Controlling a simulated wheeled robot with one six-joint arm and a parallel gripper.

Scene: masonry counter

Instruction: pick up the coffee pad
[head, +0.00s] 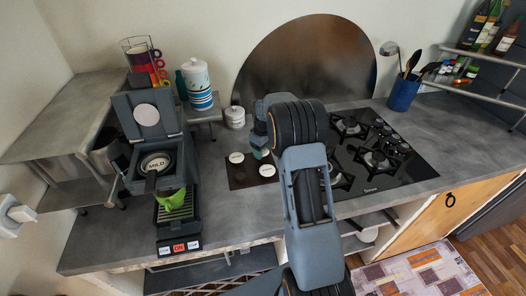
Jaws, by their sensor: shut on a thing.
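My gripper (260,148) is above the dark mat (242,179) in the middle of the counter. It points down and is shut on a coffee pad, mostly hidden by the fingers and blurred at this size. Two pale round coffee pads lie on the mat, one at the back left (236,157) and one at the front right (267,170). The coffee machine (189,217) stands to the left with its lid up. A pad marked MILD (156,164) shows in its open top.
A green cup (175,203) stands under the machine's spout. A white jar (235,117) stands behind the mat, and a black hob (390,175) lies to the right. A grey shelf (62,125) is at the left. The counter between machine and mat is clear.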

